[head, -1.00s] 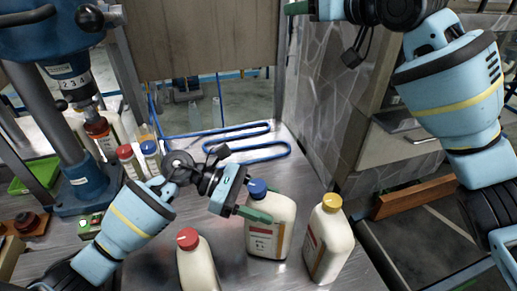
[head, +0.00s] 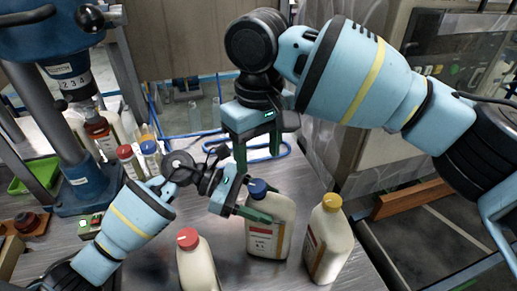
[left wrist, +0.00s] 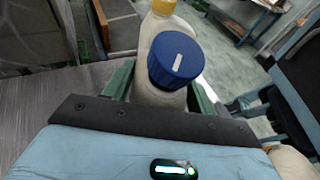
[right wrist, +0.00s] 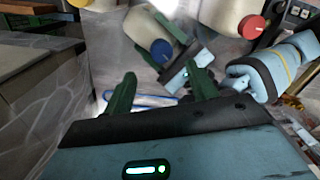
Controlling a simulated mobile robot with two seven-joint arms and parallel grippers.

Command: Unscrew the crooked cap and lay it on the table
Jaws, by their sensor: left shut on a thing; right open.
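The blue cap (head: 258,187) sits on a cream bottle (head: 270,236) with a label and looks slightly tilted on the neck. It shows large in the left wrist view (left wrist: 178,60) and beyond the fingers in the right wrist view (right wrist: 160,50). My left gripper (head: 262,209) is shut on this bottle, its fingers on either side just below the cap. The bottle stands upright on the metal table (head: 225,255). My right gripper (head: 258,158) is open and empty, fingers pointing down, above the blue cap and apart from it.
A yellow-capped bottle (head: 328,240) stands close on the right, and a red-capped bottle (head: 195,265) at the front left. A drill-press-like machine (head: 70,120) and smaller bottles stand at the left. A blue hose (head: 275,153) lies behind.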

